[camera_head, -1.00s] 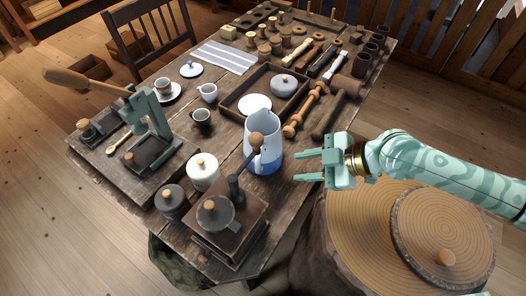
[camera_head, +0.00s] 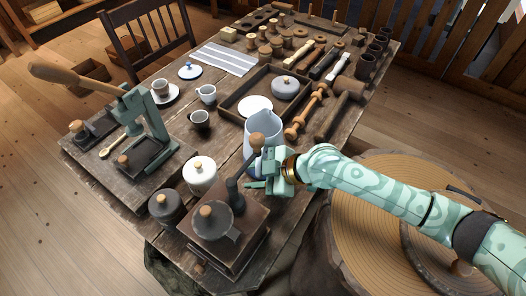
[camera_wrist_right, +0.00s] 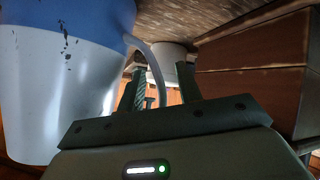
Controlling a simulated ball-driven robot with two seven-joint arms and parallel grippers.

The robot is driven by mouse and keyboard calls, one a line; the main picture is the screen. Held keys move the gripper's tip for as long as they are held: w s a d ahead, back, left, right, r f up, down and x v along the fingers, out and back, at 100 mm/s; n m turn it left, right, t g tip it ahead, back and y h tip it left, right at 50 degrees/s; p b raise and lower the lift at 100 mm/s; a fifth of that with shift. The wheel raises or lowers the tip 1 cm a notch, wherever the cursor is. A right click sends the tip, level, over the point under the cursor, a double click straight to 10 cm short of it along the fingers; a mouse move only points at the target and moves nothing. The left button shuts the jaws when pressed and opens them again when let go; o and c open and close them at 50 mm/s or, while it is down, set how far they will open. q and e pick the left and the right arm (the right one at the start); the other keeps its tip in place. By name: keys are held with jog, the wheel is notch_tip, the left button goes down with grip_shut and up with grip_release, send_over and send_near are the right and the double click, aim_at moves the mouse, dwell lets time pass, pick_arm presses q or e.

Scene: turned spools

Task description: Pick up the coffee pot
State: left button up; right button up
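The coffee pot (camera_head: 262,128) is a tall enamel jug, white above and blue below, standing upright on the table. My right gripper (camera_head: 256,176) is low beside it and hides its lower part in the head view. In the right wrist view, which looks upside down, the pot (camera_wrist_right: 65,85) fills the left side. Its pale curved handle (camera_wrist_right: 155,68) shows between the two fingers of my right gripper (camera_wrist_right: 158,85). The fingers are apart, and I see no firm grip on the handle. My left gripper is not in view.
A coffee grinder (camera_head: 222,228) with a crank stands close in front of the pot. A wooden tray (camera_head: 240,112) lies behind the pot. A wooden stump (camera_head: 360,225) is right of the table, under my right arm.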

jog(key=shift+c, duration=0.3)
grip_shut()
dwell(1.1)
jog(key=shift+w+r, duration=0.1)
jog(key=shift+r, duration=0.05)
